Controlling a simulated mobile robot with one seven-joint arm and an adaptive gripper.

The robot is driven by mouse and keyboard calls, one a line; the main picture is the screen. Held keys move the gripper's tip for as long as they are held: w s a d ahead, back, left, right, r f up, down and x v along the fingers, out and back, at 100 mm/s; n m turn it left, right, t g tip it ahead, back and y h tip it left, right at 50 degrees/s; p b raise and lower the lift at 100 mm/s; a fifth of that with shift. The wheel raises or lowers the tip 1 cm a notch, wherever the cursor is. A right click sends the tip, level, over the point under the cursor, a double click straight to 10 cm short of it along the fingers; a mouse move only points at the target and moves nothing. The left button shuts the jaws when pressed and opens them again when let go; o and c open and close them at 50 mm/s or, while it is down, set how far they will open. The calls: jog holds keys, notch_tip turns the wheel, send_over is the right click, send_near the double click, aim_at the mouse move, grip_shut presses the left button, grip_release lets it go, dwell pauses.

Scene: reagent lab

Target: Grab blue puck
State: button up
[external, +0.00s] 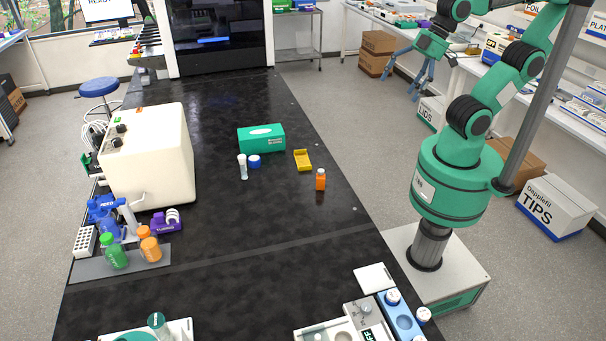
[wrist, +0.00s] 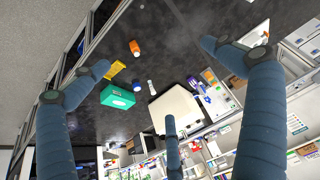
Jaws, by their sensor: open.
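The blue puck (external: 254,162) is small and round and sits on the black bench, in front of the green box (external: 261,139) and right of a white vial (external: 242,166). In the wrist view, the puck (wrist: 137,86) is small, between the green box (wrist: 117,96) and the vial (wrist: 151,86). My gripper (external: 404,76) is raised beyond the bench's right edge, well away from the puck. In the wrist view, my gripper (wrist: 156,74) has its blue-grey fingers spread wide with nothing between them.
A yellow tray (external: 302,160) and an orange bottle (external: 320,180) stand right of the puck. A large cream machine (external: 148,157) stands at left, with green and orange bottles near it. The bench front of the puck is clear.

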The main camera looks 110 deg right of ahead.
jog(key=shift+s+a+f, duration=0.2)
jog(key=shift+s+f, duration=0.35)
jog(key=shift+s, duration=0.2)
jog(key=shift+c, duration=0.3)
jog(key=c, duration=0.8)
